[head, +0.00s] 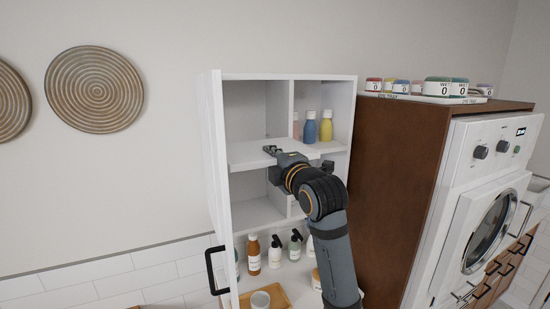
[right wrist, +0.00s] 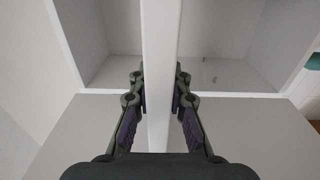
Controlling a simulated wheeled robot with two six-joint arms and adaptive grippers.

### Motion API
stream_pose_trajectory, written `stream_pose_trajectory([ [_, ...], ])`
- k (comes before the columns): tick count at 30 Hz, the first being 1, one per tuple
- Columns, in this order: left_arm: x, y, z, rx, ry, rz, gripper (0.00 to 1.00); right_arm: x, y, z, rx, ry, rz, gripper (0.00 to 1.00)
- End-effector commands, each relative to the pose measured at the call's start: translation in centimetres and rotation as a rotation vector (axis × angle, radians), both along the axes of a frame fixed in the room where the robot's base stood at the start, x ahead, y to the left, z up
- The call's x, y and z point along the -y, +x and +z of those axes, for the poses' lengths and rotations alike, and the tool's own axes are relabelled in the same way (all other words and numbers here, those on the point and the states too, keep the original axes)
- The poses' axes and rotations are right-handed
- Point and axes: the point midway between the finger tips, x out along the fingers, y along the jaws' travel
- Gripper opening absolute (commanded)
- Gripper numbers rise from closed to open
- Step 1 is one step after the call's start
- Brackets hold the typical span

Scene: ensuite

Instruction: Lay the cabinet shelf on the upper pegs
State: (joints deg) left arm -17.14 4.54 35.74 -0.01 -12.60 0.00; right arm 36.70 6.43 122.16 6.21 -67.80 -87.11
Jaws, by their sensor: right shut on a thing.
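The white cabinet (head: 219,120) stands open, with a vertical divider in its upper part. The white shelf (head: 246,156) is a flat board lying about level across the cabinet's middle, its front edge toward me. My right gripper (head: 272,151) is at the shelf's front edge. In the right wrist view my right gripper (right wrist: 160,92) has a finger on each side of the shelf's white edge (right wrist: 160,40) and is shut on it. I cannot clearly make out the pegs or whether the shelf touches them; my arm hides part of the front. My left gripper is not in view.
Blue (head: 310,128) and yellow (head: 326,126) bottles stand in the upper right compartment. Several bottles, including a brown one (head: 254,256), and a wooden tray (head: 279,296) stand lower down. A brown side panel (head: 394,170) and a washer (head: 484,220) are close on the right.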

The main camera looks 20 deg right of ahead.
Motion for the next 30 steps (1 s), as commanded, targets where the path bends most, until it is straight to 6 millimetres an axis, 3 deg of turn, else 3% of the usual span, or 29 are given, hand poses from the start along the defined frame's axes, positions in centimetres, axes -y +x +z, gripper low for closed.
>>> stream_pose_trajectory([
  [30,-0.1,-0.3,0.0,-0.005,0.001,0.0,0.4,-0.4,11.5,0.3,0.005,0.001,0.0,0.0],
])
